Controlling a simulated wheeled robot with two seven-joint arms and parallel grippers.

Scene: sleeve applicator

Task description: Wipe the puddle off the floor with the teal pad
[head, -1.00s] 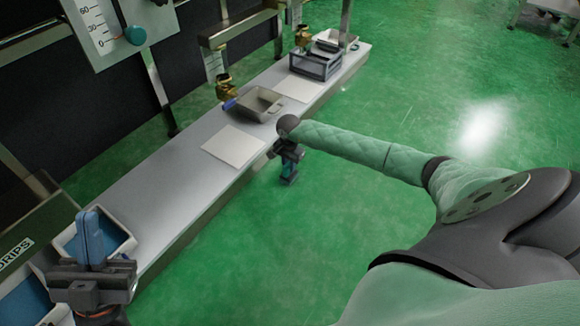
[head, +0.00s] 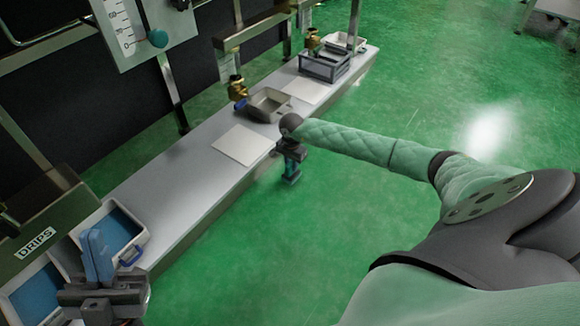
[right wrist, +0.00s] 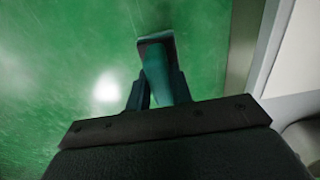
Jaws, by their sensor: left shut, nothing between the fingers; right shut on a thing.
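The teal pad (right wrist: 156,40) is in my right gripper (right wrist: 158,88). In the right wrist view its handle stands between the two fingers, with its head beyond them over the green floor. In the head view, my right gripper (head: 291,172) points down beside the bench edge, low over the floor; I cannot tell whether the pad touches it. My left gripper (head: 98,257) is shut and empty at the lower left, in front of the blue-lined trays. I cannot clearly make out the puddle on the green floor (head: 400,240); the bright patches look like glare.
The long pale bench (head: 190,185) carries a white sheet (head: 243,145), a grey tray (head: 269,104) under a brass valve (head: 237,88), and a dark crate (head: 325,64). A DRIPS box (head: 38,238) stands at left. The floor right of the bench is open.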

